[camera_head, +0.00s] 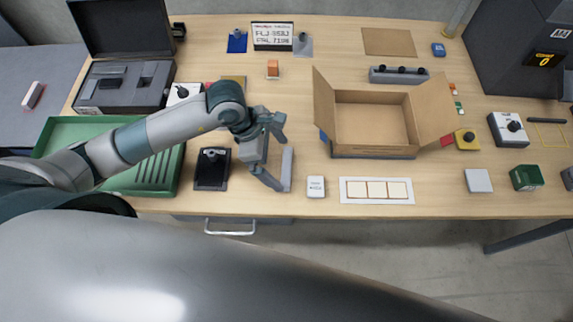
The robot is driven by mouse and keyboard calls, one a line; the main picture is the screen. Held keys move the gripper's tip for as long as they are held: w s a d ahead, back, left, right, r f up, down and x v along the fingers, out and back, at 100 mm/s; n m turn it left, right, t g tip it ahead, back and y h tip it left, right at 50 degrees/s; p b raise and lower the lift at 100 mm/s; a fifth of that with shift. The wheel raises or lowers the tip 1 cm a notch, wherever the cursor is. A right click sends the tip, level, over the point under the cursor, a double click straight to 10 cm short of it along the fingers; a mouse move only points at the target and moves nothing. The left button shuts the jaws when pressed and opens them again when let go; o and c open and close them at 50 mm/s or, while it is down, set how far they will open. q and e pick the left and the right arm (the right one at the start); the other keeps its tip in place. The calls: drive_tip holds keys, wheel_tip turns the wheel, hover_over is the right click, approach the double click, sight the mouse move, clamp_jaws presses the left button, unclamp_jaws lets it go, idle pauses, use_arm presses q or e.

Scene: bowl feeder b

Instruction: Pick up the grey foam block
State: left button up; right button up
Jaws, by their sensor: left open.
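A slim grey block (287,168), which looks like the foam block, is near the front of the wooden table, left of the small white box. My left gripper (277,160) reaches in from the left, with its fingers spread. The block is at the fingertips, between the upper and lower finger. I cannot tell whether either finger touches it. My right gripper is not in view.
An open cardboard box (372,120) stands right of the gripper. A white box (316,187) and a white card with cream squares (377,190) lie near the front edge. A black device (212,169) and green tray (167,160) are left.

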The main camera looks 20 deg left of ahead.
sight(284, 166)
use_arm(q)
drive_tip(key=p+x, duration=0.1)
drive_tip(key=x, duration=0.1)
drive_tip(key=shift+d+f, duration=0.25)
drive_tip(key=shift+f, duration=0.1)
drive_tip(key=shift+d+f, duration=0.1)
drive_tip(key=shift+f, duration=0.2)
drive_tip(key=shift+c, duration=0.6)
drive_tip(key=c, duration=0.6)
drive_tip(key=shift+r, duration=0.15)
